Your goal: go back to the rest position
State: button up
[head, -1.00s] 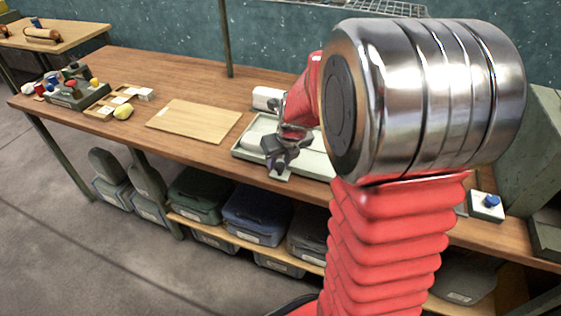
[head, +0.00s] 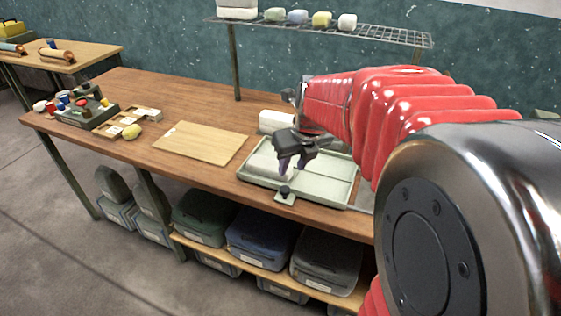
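My gripper (head: 292,170) hangs at the end of my red arm, fingers pointing down, in front of or over the pale green tray (head: 312,193) on the workbench (head: 190,185). Its dark fingers look a little apart, with nothing seen between them. The exact height of the fingertips over the tray is hard to tell.
A wooden board (head: 203,144) lies left of the tray, and a white block (head: 275,121) stands behind it. A rack with small coloured items (head: 75,104) is at the bench's left.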

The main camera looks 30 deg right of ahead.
dwell(0.6)
jog(key=s+a+r+m, duration=0.1)
jog(key=s+a+m, duration=0.4)
jog(key=m, duration=0.6)
jog(key=s+a+r+m, duration=0.1)
jog(key=s+a+m, duration=0.4)
jog(key=m, duration=0.7)
jog(key=s+a+r+m+t, duration=0.1)
jog(key=s+a+m, duration=0.4)
jog(key=m, duration=0.7)
jog(key=shift+s, duration=1)
